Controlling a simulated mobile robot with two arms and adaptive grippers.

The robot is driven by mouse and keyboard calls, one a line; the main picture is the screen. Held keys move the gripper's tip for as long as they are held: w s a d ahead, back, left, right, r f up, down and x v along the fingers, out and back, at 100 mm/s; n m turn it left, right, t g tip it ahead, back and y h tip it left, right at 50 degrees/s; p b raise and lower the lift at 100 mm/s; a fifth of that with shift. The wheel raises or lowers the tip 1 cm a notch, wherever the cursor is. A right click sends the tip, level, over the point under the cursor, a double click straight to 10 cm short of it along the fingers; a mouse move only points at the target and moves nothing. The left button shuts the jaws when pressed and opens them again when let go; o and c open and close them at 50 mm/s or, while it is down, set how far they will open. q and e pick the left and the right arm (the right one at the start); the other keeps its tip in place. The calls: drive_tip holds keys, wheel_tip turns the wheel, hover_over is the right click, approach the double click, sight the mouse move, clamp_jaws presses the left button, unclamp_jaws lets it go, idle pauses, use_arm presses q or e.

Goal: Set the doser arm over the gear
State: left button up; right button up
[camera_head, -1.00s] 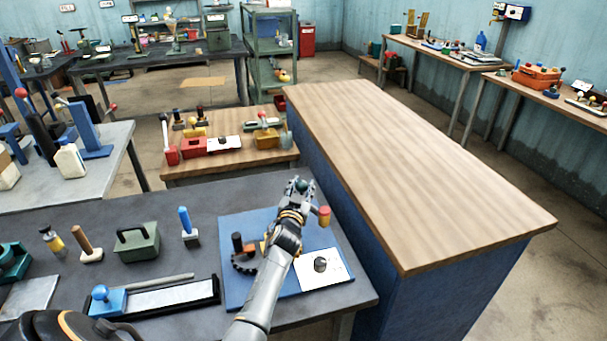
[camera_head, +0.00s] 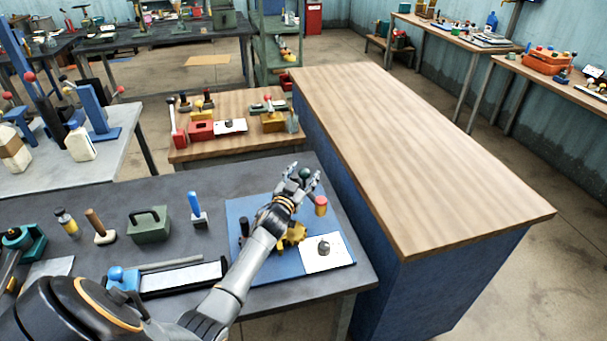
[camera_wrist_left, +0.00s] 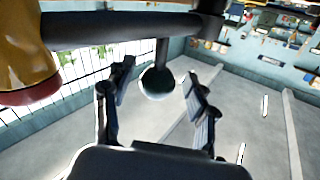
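The doser arm shows in the left wrist view as a dark horizontal bar (camera_wrist_left: 130,28) with a yellow-and-red body (camera_wrist_left: 28,60) at its left end. A round knob (camera_wrist_left: 158,82) hangs from the bar. In the head view, the red-and-yellow body (camera_head: 321,206) and green knob (camera_head: 304,173) show near the blue board's (camera_head: 236,210) right side. My left gripper (camera_head: 302,180) is open, its fingers on either side of the knob, with gaps visible in the wrist view. The yellow gear (camera_head: 292,236) sits on the board, partly hidden by my forearm. My right gripper is out of view.
A white card with a dark knob (camera_head: 323,247) lies on the board. A green box (camera_head: 149,225), a blue-handled tool (camera_head: 196,208) and a long tray (camera_head: 182,279) stand left on the dark table. The wooden counter (camera_head: 410,150) to the right is bare.

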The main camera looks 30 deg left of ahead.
use_arm(q)
drive_tip(key=v, duration=1.2)
